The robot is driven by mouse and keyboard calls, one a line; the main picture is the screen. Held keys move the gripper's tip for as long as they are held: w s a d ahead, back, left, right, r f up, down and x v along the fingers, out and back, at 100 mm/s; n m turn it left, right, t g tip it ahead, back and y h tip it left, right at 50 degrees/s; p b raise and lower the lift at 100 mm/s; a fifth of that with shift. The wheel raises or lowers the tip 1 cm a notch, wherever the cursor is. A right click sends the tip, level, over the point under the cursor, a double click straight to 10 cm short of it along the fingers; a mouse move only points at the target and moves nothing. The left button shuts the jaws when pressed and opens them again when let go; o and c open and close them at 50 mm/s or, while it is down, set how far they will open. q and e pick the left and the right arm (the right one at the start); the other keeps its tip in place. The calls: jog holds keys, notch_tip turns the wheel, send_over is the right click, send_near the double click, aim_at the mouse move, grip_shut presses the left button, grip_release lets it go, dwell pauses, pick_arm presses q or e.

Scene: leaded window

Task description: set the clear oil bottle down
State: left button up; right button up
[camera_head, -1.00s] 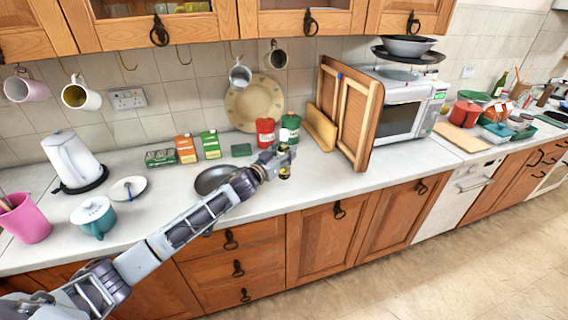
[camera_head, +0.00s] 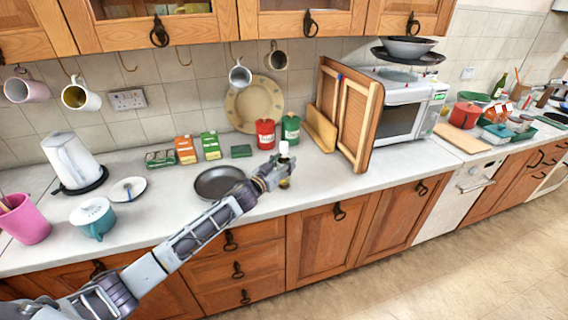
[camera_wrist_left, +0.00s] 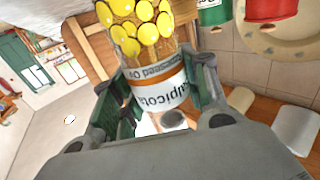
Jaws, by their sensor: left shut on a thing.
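The clear oil bottle (camera_head: 284,150) stands about upright over the front part of the worktop, with its white cap showing above my left gripper (camera_head: 280,172). The gripper is shut around its body. In the left wrist view the bottle (camera_wrist_left: 150,70) fills the space between the fingers of my left gripper (camera_wrist_left: 165,105), with yellow drops on it and an orange and white label. Its lower end is mostly hidden by the gripper in the head view, so I cannot tell whether it touches the worktop (camera_head: 330,185). My right gripper is not in view.
A dark pan (camera_head: 219,182) lies just left of the gripper. Red (camera_head: 265,134) and green (camera_head: 291,129) canisters stand behind the bottle. A wooden board (camera_head: 321,128) and a wooden frame (camera_head: 360,120) stand to the right. The worktop's front strip right of the bottle is clear.

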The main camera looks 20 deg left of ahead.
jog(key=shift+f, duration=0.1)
pick_arm(q)
jog(key=o, duration=1.2)
jog(key=shift+c, duration=0.2)
jog(key=shift+r, duration=0.1)
jog(key=shift+v, duration=2.25)
jog(key=b, duration=0.1)
send_near(280, 166)
jog(key=shift+w+d+r, duration=0.1)
jog(key=shift+w+r, duration=0.1)
jog(key=shift+w, duration=0.05)
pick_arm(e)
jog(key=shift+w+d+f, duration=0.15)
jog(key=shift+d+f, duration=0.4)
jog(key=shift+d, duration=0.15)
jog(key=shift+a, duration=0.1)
